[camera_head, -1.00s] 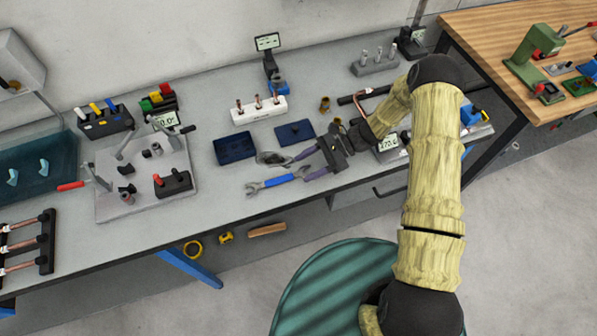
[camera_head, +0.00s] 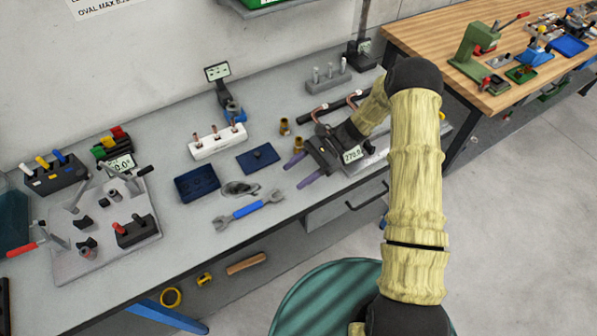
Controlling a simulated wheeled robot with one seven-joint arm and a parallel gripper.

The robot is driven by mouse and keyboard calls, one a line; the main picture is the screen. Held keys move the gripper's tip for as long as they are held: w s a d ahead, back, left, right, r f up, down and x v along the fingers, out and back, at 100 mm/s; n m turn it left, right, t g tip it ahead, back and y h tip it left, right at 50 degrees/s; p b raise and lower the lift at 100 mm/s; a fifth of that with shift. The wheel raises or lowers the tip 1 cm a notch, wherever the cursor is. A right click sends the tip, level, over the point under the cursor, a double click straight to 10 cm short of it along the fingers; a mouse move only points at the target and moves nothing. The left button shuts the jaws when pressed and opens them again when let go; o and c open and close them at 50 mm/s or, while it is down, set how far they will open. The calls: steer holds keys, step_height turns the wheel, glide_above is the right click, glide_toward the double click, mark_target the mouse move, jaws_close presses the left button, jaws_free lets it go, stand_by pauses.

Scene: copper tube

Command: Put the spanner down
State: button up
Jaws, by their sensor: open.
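The spanner (camera_head: 247,211) has a blue middle and grey open ends. It lies flat on the grey workbench (camera_head: 180,245), near the front edge. My gripper (camera_head: 303,170) is open, with its two purple fingers apart and pointing left. It is to the right of the spanner, clear of it, and nothing shows between the fingers. My forearm hides part of the bench's right end.
Just behind the spanner are a round grey dish (camera_head: 240,188) and two dark blue trays, the left one (camera_head: 197,184) and the right one (camera_head: 258,158). A white block with copper pieces (camera_head: 217,141) stands farther back. A display reading 270 (camera_head: 352,154) is beside my gripper.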

steer(key=s+d+r+n+t+h, duration=0.9)
steer(key=s+d+r+n+h, duration=0.2)
steer(key=d+r, duration=0.5)
steer(key=shift+s+r+n+t+h, duration=0.3)
steer(key=shift+s+r+t, duration=0.15)
steer(key=shift+s, duration=0.55)
steer(key=shift+d+r, duration=0.1)
